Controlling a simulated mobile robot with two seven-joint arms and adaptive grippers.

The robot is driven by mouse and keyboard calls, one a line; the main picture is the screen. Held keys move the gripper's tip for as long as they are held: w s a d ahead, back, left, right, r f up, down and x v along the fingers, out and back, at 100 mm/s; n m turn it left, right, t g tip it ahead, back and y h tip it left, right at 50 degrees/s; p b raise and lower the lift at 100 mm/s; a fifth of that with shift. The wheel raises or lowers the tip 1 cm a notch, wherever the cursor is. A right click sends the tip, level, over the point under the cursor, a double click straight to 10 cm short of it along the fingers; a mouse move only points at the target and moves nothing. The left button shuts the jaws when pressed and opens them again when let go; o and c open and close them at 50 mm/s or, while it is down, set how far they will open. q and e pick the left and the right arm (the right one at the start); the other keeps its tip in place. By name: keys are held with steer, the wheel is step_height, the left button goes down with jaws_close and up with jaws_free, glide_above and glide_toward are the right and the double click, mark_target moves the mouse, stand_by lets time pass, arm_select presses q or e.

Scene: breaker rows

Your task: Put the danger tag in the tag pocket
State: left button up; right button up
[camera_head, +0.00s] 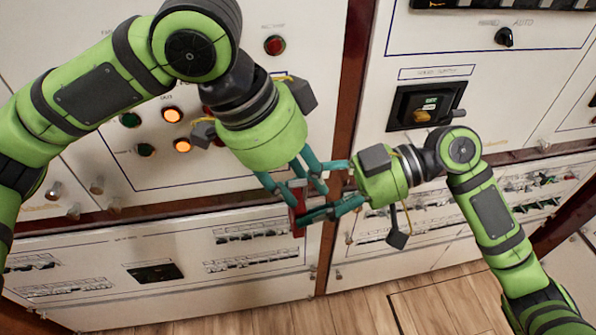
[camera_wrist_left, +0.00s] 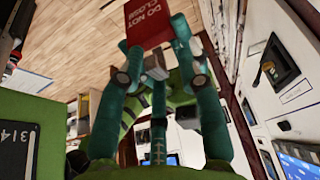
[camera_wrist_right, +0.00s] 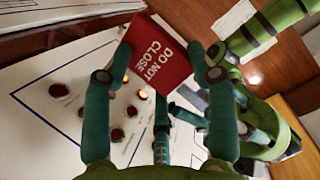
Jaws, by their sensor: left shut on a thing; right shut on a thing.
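The danger tag is a red plate (camera_head: 298,222) with white "DO NOT CLOSE" lettering, seen nearly edge-on in the head view. It also shows in the left wrist view (camera_wrist_left: 146,22) and the right wrist view (camera_wrist_right: 158,62). My left gripper (camera_head: 304,194) comes down from above and is shut on the tag. My right gripper (camera_head: 312,200) reaches in from the right and is shut on the tag too. The fingers of both cross closely and hide part of the tag in the head view. I cannot make out the tag pocket for certain.
Behind the hands are white cabinet panels with lit orange lamps (camera_head: 172,115) and a red lamp (camera_head: 274,45). A black breaker unit (camera_head: 425,106) is at the upper right. Rows of small breakers (camera_head: 250,232) line the lower panels. Wooden floor (camera_head: 300,318) is clear below.

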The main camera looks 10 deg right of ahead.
arm_select(q)
steer(key=shift+w, duration=0.15)
jaws_close()
arm_select(e)
steer(key=shift+s, duration=0.1)
arm_select(q)
steer(key=shift+r, duration=0.1)
arm_select(e)
steer(key=o, duration=1.2)
